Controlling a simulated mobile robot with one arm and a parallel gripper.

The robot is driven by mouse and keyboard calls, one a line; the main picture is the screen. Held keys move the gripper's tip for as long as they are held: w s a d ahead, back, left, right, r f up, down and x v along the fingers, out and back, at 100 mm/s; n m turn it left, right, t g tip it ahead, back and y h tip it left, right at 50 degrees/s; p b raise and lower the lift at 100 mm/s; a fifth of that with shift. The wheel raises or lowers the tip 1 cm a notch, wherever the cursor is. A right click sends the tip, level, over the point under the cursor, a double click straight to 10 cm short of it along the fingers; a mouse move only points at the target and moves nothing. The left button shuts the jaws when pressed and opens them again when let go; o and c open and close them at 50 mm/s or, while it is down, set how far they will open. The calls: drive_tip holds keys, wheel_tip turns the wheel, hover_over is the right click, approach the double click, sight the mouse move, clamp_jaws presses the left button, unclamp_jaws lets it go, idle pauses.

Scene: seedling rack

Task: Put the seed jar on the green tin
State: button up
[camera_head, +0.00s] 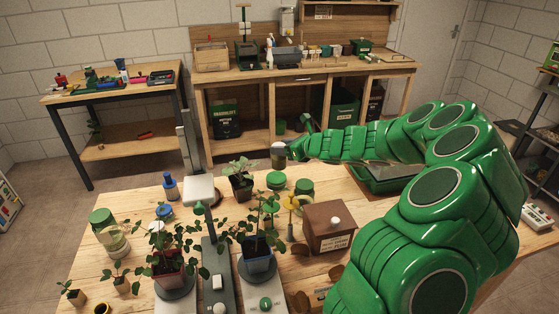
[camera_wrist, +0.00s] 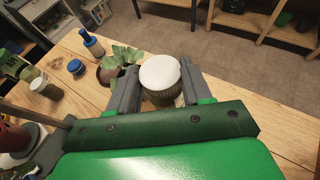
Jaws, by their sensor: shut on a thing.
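My gripper (camera_head: 284,151) is shut on the seed jar (camera_head: 278,161) and holds it upright above the table. In the wrist view the jar's round white lid (camera_wrist: 160,73) sits between the two grey fingers of the gripper (camera_wrist: 160,84); most of the jar's body is hidden below the lid. In the head view, a green round tin (camera_head: 276,181) stands on the table below the jar, apart from it. A similar green-topped container (camera_head: 304,188) stands just to its right. I cannot fully tell which of these two is the green tin.
A leafy potted plant (camera_head: 240,180) stands left of the tin, with a blue-capped bottle (camera_head: 170,187) further left. A green tray (camera_head: 380,180) lies behind my arm.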

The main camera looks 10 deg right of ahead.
drive_tip(key=shift+w+d+f, duration=0.1)
drive_tip(key=shift+w+f, duration=1.1)
drive_tip(key=shift+f, duration=0.45)
drive_tip(key=shift+w+d+f, duration=0.1)
drive_tip(key=shift+w+f, duration=1.05)
drive_tip(key=shift+f, duration=0.45)
drive_tip(key=shift+w+d+f, duration=0.1)
drive_tip(key=shift+w+f, duration=1.1)
drive_tip(key=shift+f, duration=0.45)
drive_tip(key=shift+f, duration=0.15)
drive_tip(key=o, duration=1.1)
drive_tip(key=shift+o, duration=0.2)
